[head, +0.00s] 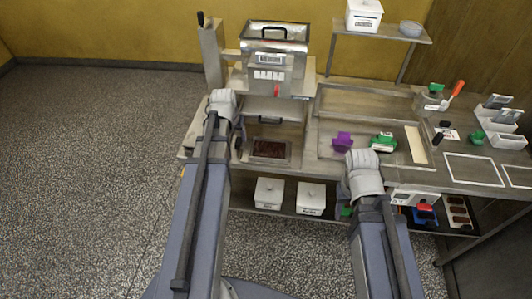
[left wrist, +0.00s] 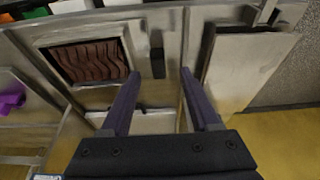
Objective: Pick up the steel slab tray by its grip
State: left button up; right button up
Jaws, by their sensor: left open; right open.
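The steel slab tray (head: 287,150) lies on the bench below the steel machine, holding a dark brown slab. In the left wrist view the tray's rim (left wrist: 38,42) surrounds the wavy brown slab, and a black upright grip (left wrist: 157,62) stands beside it. My left gripper (left wrist: 161,76) is open, with its two dark fingers apart. In that view the grip appears between the fingertips; whether it is within their reach I cannot tell. In the head view the left gripper (head: 238,138) is small and dark at the tray's left. My right gripper's fingers are hidden behind its arm.
The steel machine (head: 270,70) rises behind the tray. A purple item (head: 342,141) and a green item (head: 382,142) lie on the bench to the right. White lidded bins (head: 269,194) stand on the lower shelf. A flat steel panel (left wrist: 240,70) lies right of my left fingers.

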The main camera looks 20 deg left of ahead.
aim_at(238, 142)
pick_arm(q)
jog(key=shift+b+x, duration=2.5)
jog(key=shift+x, duration=0.15)
jog(key=shift+w+d+r, duration=0.1)
jog(key=shift+r, duration=0.05)
grip_shut()
